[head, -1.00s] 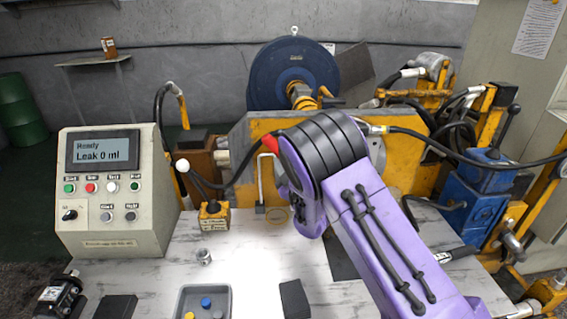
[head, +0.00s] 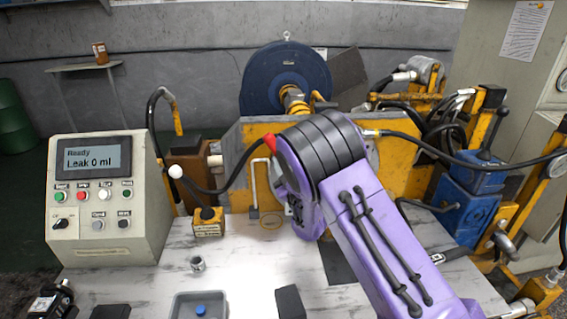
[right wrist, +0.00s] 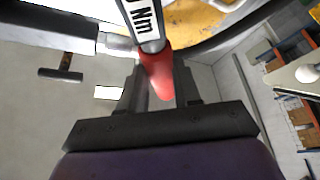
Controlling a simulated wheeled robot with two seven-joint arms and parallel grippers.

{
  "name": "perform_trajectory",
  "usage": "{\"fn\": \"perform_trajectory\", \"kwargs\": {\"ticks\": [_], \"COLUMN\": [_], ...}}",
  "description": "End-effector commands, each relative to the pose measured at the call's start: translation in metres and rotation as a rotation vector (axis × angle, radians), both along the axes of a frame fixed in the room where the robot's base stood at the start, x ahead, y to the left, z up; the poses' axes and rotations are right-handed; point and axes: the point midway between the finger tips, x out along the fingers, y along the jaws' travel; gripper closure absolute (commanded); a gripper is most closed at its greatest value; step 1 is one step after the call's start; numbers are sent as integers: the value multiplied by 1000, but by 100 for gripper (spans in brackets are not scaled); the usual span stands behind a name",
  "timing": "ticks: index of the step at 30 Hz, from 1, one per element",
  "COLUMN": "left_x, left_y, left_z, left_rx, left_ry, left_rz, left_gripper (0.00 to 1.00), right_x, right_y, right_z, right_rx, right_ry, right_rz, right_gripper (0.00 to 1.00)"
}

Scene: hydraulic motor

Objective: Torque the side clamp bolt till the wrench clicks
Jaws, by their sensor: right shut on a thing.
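My right gripper (right wrist: 157,82) is shut on the torque wrench's red handle (right wrist: 157,68) in the right wrist view. The wrench's pale body with an "Nm" label (right wrist: 143,18) runs up out of that picture. In the head view, my purple right forearm crosses the middle, and a red tip (head: 269,143), apparently of the wrench handle, shows at its left side. The gripper's fingers are hidden there. I cannot make out the side clamp bolt or whether the wrench is on it.
A control box (head: 148,200) reads "Ready, Leak 0 ml". A yellow block with a lever (head: 208,222), a metal fitting (head: 197,264) and a grey tray (head: 180,298) holding a blue cap (head: 200,310) lie left on the bench. A blue unit (head: 468,190) and hoses crowd the right.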

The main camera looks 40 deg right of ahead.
Motion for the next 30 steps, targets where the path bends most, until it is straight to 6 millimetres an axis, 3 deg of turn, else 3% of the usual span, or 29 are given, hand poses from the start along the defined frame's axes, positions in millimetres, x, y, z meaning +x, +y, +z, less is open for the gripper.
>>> {"fn": "perform_trajectory", "kwargs": {"ticks": [1,18,30], "left_x": [0,0,0], "left_y": [0,0,0], "left_z": [1,1,-4], "left_rx": [0,0,0], "left_ry": [0,0,0], "left_rz": [0,0,0], "left_gripper": [57,57,57], "right_x": [1,-8,-5], "right_y": [-5,-20,-14], "right_z": [12,21,18], "right_rx": [-1,96,94], "right_ry": [-29,-89,-86], "right_rz": [-7,-8,-4], "right_gripper": [100,100,100]}}
